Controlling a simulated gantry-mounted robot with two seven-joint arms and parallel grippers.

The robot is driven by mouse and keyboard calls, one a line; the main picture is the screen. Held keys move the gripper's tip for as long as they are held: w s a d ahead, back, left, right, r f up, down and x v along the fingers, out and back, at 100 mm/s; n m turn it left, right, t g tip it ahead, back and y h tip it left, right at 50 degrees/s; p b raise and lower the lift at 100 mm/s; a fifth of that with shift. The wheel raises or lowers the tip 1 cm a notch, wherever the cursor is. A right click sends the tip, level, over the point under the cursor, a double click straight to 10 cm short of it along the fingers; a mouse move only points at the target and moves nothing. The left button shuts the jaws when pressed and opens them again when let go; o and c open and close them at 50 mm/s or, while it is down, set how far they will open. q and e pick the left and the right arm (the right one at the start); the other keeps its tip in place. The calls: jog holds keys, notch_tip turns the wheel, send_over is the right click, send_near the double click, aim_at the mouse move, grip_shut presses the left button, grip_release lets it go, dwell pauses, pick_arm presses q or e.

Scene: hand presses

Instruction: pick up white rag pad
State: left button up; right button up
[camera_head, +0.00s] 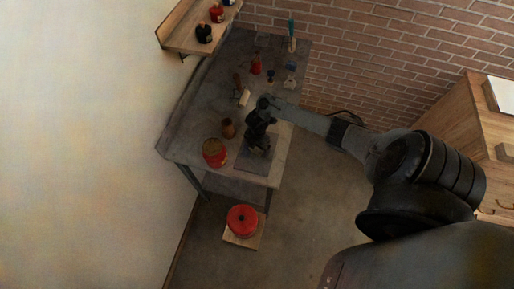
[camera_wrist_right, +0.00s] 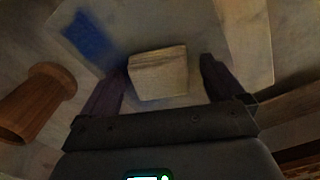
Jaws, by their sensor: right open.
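The off-white rag pad (camera_wrist_right: 157,75) shows in the right wrist view as a small block. It lies on a pale sheet or plate with a blue patch. My right gripper (camera_wrist_right: 161,78) is open, with one finger on each side of the pad and a visible gap on both sides. In the head view my right gripper (camera_head: 257,144) points down over the dark plate (camera_head: 246,163) near the table's front edge. The pad is not clearly visible there, probably hidden by the gripper. My left gripper is not in view.
A brown wooden cup-like piece (camera_head: 228,128) and a red tin (camera_head: 214,153) stand left of the gripper on the grey table (camera_head: 190,135). Small bottles and tools stand farther back. A red round pot (camera_head: 242,219) sits on a low board below.

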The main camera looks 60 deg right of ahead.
jog(key=c, duration=1.1)
jog(key=shift+c, duration=0.2)
jog(key=shift+r, duration=0.15)
jog(key=shift+r, duration=0.5)
notch_tip(320, 180, up, 3)
jog(key=shift+w+f+p, duration=0.1)
jog(key=shift+f+p, duration=0.1)
jog(key=shift+p, duration=0.15)
jog(key=s+d+r, duration=0.6)
jog(key=s+r, duration=0.1)
jog(key=s, duration=0.3)
jog(key=shift+s+a, duration=0.1)
